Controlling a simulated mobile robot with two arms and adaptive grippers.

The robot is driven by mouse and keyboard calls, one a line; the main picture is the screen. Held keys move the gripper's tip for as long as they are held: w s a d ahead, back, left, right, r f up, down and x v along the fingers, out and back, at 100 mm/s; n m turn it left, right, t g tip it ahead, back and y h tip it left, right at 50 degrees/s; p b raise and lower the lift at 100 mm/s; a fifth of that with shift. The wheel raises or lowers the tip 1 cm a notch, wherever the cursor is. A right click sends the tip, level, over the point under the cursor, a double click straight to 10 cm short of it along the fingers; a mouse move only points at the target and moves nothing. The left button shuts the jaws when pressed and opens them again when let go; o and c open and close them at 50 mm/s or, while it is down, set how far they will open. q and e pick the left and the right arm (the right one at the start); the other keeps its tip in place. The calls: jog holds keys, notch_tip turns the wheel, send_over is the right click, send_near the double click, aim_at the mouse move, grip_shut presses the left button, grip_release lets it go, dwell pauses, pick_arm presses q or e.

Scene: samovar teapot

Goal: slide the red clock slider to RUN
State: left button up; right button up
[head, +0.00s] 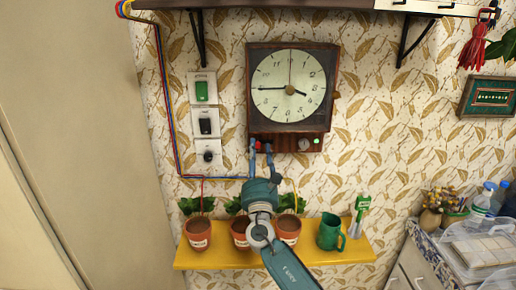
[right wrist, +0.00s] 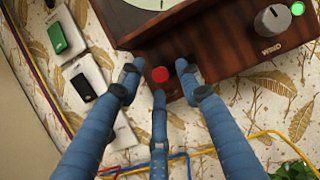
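The wall clock (head: 290,88) is a dark wooden box with a pale round dial. The red slider (right wrist: 160,74) is a round red knob low on the clock's wooden front, left of a grey knob (right wrist: 272,18). In the head view the slider shows as a small red spot (head: 258,145). My right gripper (head: 261,150) is at the clock's lower left edge. In the right wrist view its blue fingers (right wrist: 156,72) are spread, one to each side of the slider and one below it. They look apart from the knob; contact is unclear. My left gripper is out of view.
A green lamp (head: 316,141) glows right of the grey knob. Several wall switches (head: 204,122) and coloured cables (head: 164,100) are left of the clock. Below, a yellow shelf (head: 340,255) holds potted plants and a green mug (head: 328,233). An upper shelf is above the clock.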

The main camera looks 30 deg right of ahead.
jog(key=shift+w+d+r, duration=0.1)
jog(key=shift+w+d, duration=0.05)
jog(key=shift+w, duration=0.1)
grip_shut()
jog(key=shift+s+d, duration=0.5)
jog(key=shift+d, duration=0.4)
jog(key=shift+s+d, duration=0.5)
jog(key=shift+d, duration=0.35)
jog(key=shift+r, duration=0.1)
jog(key=shift+c, duration=0.3)
grip_release()
jog(key=shift+o, duration=0.3)
jog(key=shift+s+d, duration=0.1)
jog(key=shift+s, duration=0.05)
